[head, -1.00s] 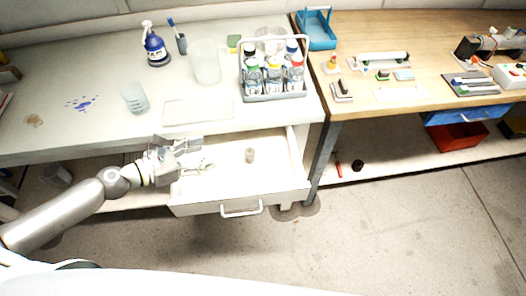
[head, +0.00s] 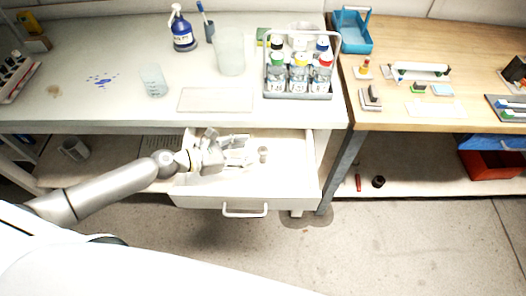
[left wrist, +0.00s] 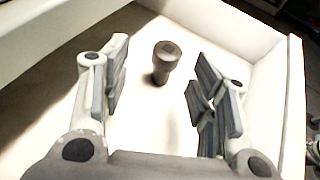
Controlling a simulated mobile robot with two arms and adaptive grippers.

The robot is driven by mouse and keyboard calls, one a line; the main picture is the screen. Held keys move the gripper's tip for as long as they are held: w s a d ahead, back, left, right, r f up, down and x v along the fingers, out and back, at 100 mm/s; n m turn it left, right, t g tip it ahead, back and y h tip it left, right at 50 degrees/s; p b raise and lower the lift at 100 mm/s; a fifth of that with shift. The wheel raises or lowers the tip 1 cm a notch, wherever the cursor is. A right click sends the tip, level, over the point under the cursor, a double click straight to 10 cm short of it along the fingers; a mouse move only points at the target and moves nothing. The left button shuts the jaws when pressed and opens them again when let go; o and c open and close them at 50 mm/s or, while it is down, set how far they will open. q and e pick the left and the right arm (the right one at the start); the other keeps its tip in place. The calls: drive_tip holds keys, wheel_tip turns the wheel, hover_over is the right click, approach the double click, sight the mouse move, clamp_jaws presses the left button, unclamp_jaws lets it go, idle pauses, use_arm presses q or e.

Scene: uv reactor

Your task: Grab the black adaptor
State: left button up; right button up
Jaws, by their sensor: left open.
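The adaptor (head: 263,154) stands upright in the open drawer (head: 285,186). It is small and looks greyish in the head view. In the left wrist view the adaptor (left wrist: 164,64) is a dark grey stepped cylinder, wider at the top, with a square mark on its top face. My left gripper (head: 240,150) is inside the drawer area, just left of the adaptor, with its fingers pointing at it. It is open and empty. In the left wrist view the adaptor shows between the two spread fingers, beyond their tips, touching neither. My right gripper is out of view.
The drawer's front with its handle (head: 245,213) and its right side wall bound the space. The grey bench top (head: 130,112) overhangs the drawer's back. A bottle rack (head: 298,96) and a flat clear plate (head: 215,100) sit above. The drawer floor around the adaptor is clear.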

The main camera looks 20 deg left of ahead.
sight(261, 150)
use_arm(q)
drive_tip(key=shift+w+d+f, duration=0.1)
drive_tip(key=shift+w+d, duration=0.2)
drive_tip(key=shift+d, duration=0.1)
drive_tip(key=shift+w+d+f+p, duration=0.1)
drive_tip(key=shift+w+d+p, duration=0.1)
drive_tip(key=shift+p, duration=0.1)
drive_tip(key=x, duration=0.2)
drive_tip(key=p+x, duration=0.1)
drive_tip(key=x, duration=0.1)
drive_tip(key=shift+s+d+f, duration=0.1)
drive_tip(key=shift+s+d, duration=0.05)
drive_tip(key=shift+s, duration=0.2)
drive_tip(key=shift+w+d+f, duration=0.15)
drive_tip(key=shift+w+f, duration=0.05)
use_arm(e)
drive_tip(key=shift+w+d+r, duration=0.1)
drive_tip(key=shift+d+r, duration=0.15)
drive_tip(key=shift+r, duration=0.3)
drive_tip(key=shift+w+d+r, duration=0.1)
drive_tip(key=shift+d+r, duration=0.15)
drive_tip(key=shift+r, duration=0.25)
use_arm(q)
drive_tip(key=c, duration=0.9)
